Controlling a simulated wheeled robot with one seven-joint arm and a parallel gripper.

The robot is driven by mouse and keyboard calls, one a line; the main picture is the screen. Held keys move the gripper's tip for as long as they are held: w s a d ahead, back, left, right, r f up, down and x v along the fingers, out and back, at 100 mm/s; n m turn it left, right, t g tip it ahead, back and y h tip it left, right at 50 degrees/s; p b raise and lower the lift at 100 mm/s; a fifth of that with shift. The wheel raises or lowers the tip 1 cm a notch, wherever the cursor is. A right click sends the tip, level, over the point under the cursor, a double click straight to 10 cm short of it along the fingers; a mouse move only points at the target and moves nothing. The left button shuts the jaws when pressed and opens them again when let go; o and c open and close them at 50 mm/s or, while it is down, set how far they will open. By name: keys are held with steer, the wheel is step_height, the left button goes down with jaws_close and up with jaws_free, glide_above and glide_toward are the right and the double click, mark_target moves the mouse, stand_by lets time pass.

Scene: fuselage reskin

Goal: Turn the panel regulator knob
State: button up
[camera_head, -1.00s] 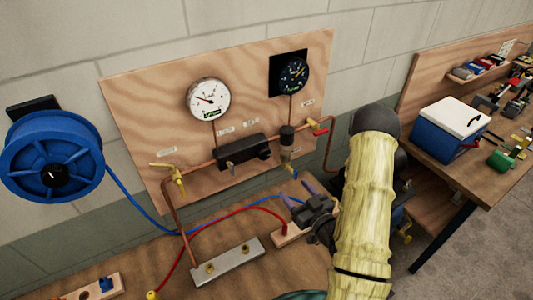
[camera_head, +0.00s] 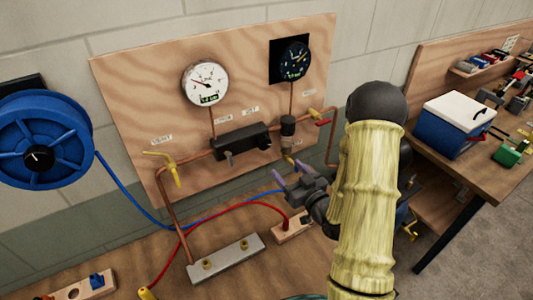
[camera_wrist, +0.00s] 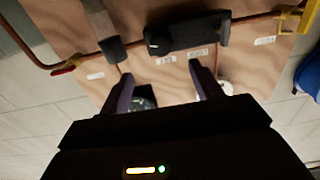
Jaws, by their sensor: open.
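The regulator is a black block (camera_head: 239,142) on the copper pipe of the wooden panel, with a dark round knob (camera_head: 264,142) at its right end. In the wrist view the scene is upside down; the block (camera_wrist: 187,32) lies above the fingers and the knob (camera_wrist: 153,40) is at its left end. My gripper (camera_head: 288,168) is open and empty, below and slightly right of the knob in the head view. In the wrist view its two purple fingers (camera_wrist: 160,72) point toward the block, with the knob near the gap; contact does not show.
A white gauge (camera_head: 205,83) and a black gauge (camera_head: 294,60) sit above the pipe. A dark cylinder (camera_head: 288,127) and a red-handled valve (camera_head: 322,122) are right of the knob. A yellow valve (camera_head: 163,164) is at the left. Blue and red hoses cross the bench below.

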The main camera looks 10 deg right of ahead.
mark_target(266, 146)
steer(key=shift+w+a+f+b, duration=0.15)
steer(key=shift+w+b, duration=0.25)
steer(key=shift+b, duration=0.75)
steer(key=shift+w+a+b, duration=0.15)
steer(key=shift+w+b, duration=0.05)
steer(key=shift+b, duration=0.7)
steer(key=p+x, duration=0.2)
steer(key=x, duration=0.3)
steer(key=p+x, duration=0.3)
steer(key=x, duration=0.3)
steer(key=shift+w+a+r, duration=0.1)
steer(key=shift+w+r, duration=0.1)
steer(key=shift+w, duration=0.1)
steer(key=c, duration=1)
steer(key=shift+o, duration=0.2)
